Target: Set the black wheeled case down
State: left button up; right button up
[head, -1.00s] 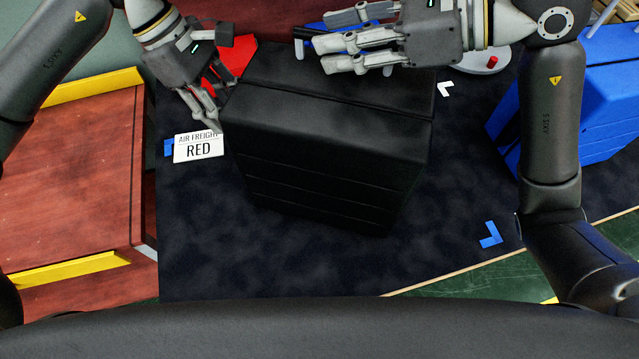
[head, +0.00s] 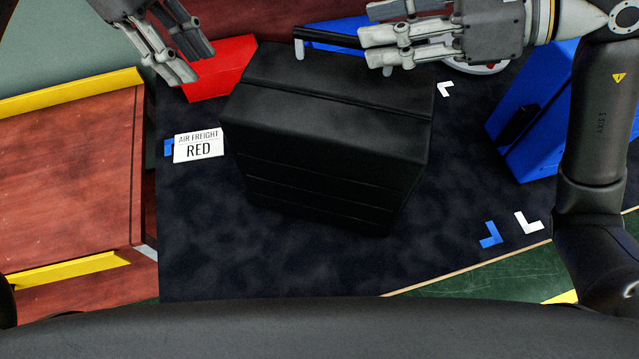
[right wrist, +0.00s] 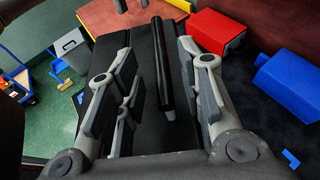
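The black wheeled case (head: 330,160) stands on a dark mat (head: 225,255) in the middle of the head view. Its wheels are not visible. Its black bar handle (head: 328,38) shows at its far side, with pale grey posts. My left gripper (head: 185,62) is open and empty, above and left of the case, apart from it. My right gripper (head: 368,45) is open beside the right end of the handle. In the right wrist view, the handle (right wrist: 162,65) lies between its spread fingers with gaps on both sides.
A white "AIR FREIGHT RED" card (head: 198,146) lies left of the case. A red box (head: 222,68) is behind left, a blue box (head: 535,120) to the right. Blue and white corner marks (head: 489,235) lie front right. A reddish wooden surface (head: 70,180) is at left.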

jog(key=v, duration=0.6)
jog(key=shift+d+r, duration=0.1)
jog(key=shift+d, duration=0.05)
